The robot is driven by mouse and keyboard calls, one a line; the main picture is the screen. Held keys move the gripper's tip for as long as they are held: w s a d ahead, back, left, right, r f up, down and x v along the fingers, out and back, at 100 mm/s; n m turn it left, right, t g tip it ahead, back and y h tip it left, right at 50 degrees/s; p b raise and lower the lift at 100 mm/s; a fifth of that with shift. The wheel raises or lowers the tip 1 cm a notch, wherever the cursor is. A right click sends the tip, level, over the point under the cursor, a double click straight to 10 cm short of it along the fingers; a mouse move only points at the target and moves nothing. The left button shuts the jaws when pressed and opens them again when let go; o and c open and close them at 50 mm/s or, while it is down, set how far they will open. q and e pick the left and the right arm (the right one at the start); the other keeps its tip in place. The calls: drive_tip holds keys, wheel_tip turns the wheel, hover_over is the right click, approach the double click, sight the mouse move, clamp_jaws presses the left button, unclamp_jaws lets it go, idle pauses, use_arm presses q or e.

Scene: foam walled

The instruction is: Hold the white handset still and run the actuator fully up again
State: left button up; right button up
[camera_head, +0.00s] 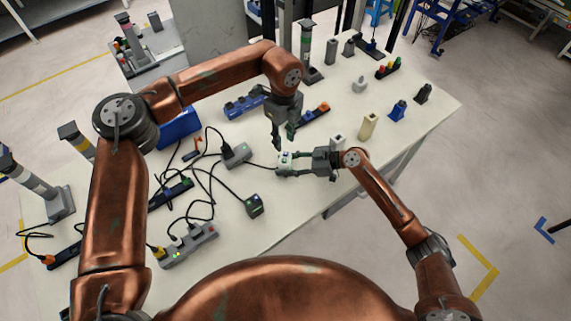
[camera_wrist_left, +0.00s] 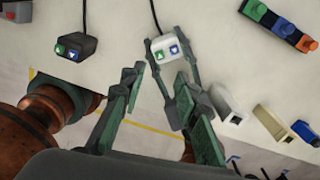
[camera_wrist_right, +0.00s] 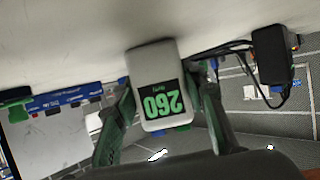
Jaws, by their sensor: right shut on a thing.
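The white handset (camera_head: 285,162) is near the table's front edge, a green and a blue arrow button on its face. In the left wrist view it (camera_wrist_left: 168,48) has a cable at its far end. My right gripper (camera_head: 298,164) is shut on its sides; the right wrist view shows the handset's underside (camera_wrist_right: 160,90) with an upside-down "260" label. My left gripper (camera_head: 284,142) is open and empty above the handset, its fingers (camera_wrist_left: 158,78) pointing down towards it. Several grey column actuators stand around, one at the back (camera_head: 306,45); I cannot tell which one the handset drives.
A dark handset (camera_head: 254,206) with similar buttons lies to the left; it also shows in the left wrist view (camera_wrist_left: 75,47). A grey box (camera_head: 236,155), loose black cables and a power strip (camera_head: 190,245) lie left. A beige block (camera_head: 368,126) and blue connector (camera_head: 398,111) stand right.

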use_arm(q)
clamp_jaws()
idle(0.3)
idle(1.2)
